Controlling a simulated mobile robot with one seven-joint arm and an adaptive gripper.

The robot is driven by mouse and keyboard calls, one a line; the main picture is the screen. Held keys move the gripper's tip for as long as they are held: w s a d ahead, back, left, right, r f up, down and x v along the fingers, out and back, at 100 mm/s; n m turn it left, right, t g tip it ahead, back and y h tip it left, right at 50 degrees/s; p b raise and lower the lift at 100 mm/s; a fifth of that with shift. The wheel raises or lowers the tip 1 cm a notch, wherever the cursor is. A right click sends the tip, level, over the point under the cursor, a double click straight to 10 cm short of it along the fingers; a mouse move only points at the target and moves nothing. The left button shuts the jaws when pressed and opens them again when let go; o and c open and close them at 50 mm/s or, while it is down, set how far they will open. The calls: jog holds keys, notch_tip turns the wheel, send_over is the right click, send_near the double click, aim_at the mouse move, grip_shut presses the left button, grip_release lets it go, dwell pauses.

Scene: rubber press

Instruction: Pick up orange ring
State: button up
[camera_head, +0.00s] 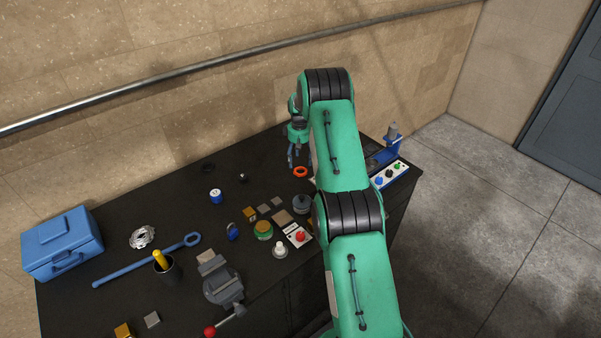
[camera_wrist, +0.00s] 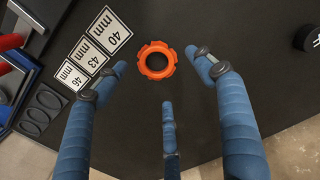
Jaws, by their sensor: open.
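The orange ring (camera_wrist: 156,60) lies flat on the dark tabletop, seen from above in the wrist view. It has small notches around its rim and an open centre. My gripper (camera_wrist: 161,76) has blue fingers spread apart around the ring's place in the picture, with nothing between them. In the head view, the orange ring (camera_head: 301,172) lies on the table beside my green arm. My gripper (camera_head: 293,156) is just to the left of it there and appears above the table. Any contact between fingers and ring cannot be seen.
White labels marked 40, 43 and 46 mm (camera_wrist: 92,49) lie left of the ring. A button box (camera_head: 390,174) stands right of my arm. A vise (camera_head: 222,280), blue toolbox (camera_head: 63,243) and small parts occupy the table's left and front.

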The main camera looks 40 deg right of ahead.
aim_at(301, 173)
jog(key=shift+f, duration=0.45)
jog(key=shift+f, duration=0.1)
jog(key=shift+s+d+f+p, duration=0.1)
jog(key=shift+d+f+p, duration=0.1)
jog(key=shift+f, duration=1.05)
jog(key=shift+d+f+p, duration=0.1)
jog(key=shift+f+p, duration=0.1)
jog(key=shift+f, duration=1)
jog(key=c, duration=1.1)
